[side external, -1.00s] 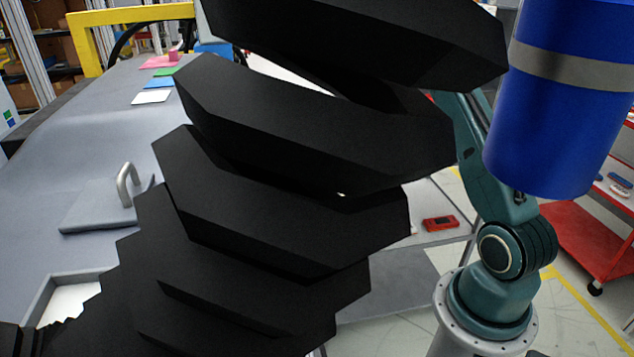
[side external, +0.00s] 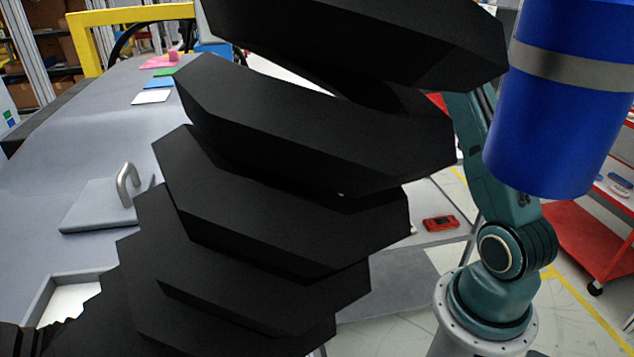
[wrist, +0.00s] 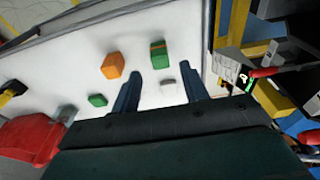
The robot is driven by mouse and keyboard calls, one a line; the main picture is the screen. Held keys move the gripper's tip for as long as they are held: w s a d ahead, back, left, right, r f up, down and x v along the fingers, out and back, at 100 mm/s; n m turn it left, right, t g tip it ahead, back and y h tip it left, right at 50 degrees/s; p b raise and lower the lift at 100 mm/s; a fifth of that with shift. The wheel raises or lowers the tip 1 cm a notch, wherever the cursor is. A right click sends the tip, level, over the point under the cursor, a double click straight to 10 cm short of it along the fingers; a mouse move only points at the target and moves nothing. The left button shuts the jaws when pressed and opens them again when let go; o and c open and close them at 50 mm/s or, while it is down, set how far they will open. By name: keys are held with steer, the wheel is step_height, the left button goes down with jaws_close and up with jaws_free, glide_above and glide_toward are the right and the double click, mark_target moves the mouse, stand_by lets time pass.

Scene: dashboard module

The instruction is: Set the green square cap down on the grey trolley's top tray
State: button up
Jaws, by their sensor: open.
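In the wrist view a pale tray surface (wrist: 75,62), apparently the grey trolley's top tray, lies under my gripper (wrist: 160,90). A green block with an orange band (wrist: 158,53) stands on the tray beyond the fingertips. A small flat green piece (wrist: 97,100) lies left of the left finger. I cannot tell which of the two is the green square cap. In the side view the trolley top (side external: 432,205) shows only partly behind black shapes, and my gripper is hidden.
An orange block (wrist: 113,65) and a small grey piece (wrist: 168,82) are on the tray. A large red object (wrist: 30,138) is at its left. A red device (side external: 440,223) lies on the trolley top. Dark clutter stands beyond the tray's right edge.

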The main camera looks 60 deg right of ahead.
step_height(320, 180, up, 7)
steer(key=shift+s+a, duration=0.4)
steer(key=shift+r, duration=0.1)
stand_by(0.3)
steer(key=s+a+r+n+t, duration=0.1)
steer(key=s+a+r, duration=0.25)
steer(key=a, duration=0.35)
steer(key=s+a+r+n, duration=0.2)
steer(key=s+a+r, duration=0.1)
steer(key=a+r, duration=0.25)
steer(key=s+a+r+n+t, duration=0.1)
steer(key=s+a+r, duration=0.2)
steer(key=a, duration=0.5)
steer(key=s+a+f+n+t, duration=0.1)
steer(key=s+a+n, duration=0.1)
steer(key=s+a, duration=0.4)
steer(key=s+a+f+n+t+y, duration=0.1)
steer(key=s+a+n, duration=0.2)
steer(key=s, duration=0.9)
steer(key=a, duration=0.3)
steer(key=shift+f, duration=0.4)
